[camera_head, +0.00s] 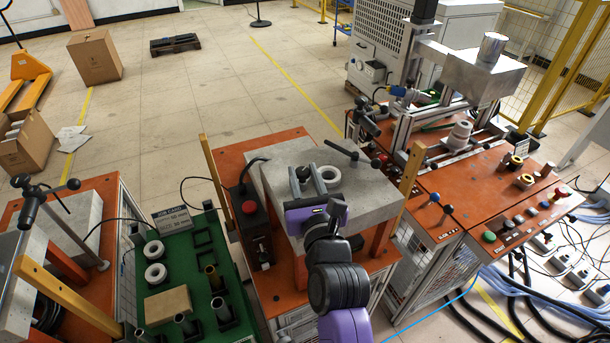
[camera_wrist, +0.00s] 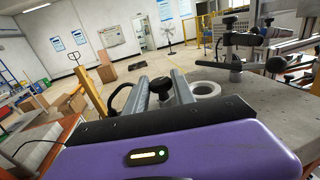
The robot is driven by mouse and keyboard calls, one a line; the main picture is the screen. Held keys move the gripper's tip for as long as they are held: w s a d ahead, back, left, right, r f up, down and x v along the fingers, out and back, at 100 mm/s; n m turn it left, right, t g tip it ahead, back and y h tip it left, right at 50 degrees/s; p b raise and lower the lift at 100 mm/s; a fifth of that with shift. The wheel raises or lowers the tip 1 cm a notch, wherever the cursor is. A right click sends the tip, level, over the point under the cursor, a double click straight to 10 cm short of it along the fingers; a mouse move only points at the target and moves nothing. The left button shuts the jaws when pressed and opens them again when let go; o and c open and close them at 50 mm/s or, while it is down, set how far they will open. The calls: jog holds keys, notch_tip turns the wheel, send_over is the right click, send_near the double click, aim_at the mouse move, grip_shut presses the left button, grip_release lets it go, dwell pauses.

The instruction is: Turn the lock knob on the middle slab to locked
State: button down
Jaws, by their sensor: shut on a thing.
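The middle slab (camera_head: 376,205) is a grey block on an orange-topped bench, at the centre of the head view; its surface also shows in the wrist view (camera_wrist: 262,112). A small black knob (camera_wrist: 162,87), which I take for the lock knob, stands on it. My gripper (camera_head: 304,176) reaches over the slab from the near side. Its two grey fingers close on the knob from either side, one left and one right in the wrist view. The fingers mostly hide the knob in the head view, and its lock marking cannot be read.
A white ring (camera_head: 330,175) lies just right of my fingers. A black bar handle (camera_head: 353,153) stands at the slab's far right. A red button box (camera_head: 250,208) is at the left. Yellow posts (camera_head: 214,172) flank the slab. A green tray (camera_head: 185,270) stands further left.

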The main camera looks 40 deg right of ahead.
jog(key=shift+w+a+f+m+g+h+b, duration=0.1)
jog(key=shift+m+g+h+b, duration=0.15)
jog(key=shift+m+g+h, duration=0.8)
jog(key=shift+w+a+m+g+h+b, duration=0.1)
jog(key=shift+m+g+h+b, duration=0.1)
jog(key=shift+m+g+h, duration=0.6)
jog(key=shift+w+a+m+g+h+b, duration=0.15)
jog(key=shift+m+g+h+b, duration=0.75)
jog(key=shift+m+g+h, duration=0.6)
jog(key=shift+g+h, duration=0.35)
jog(key=c, duration=1.1)
grip_release()
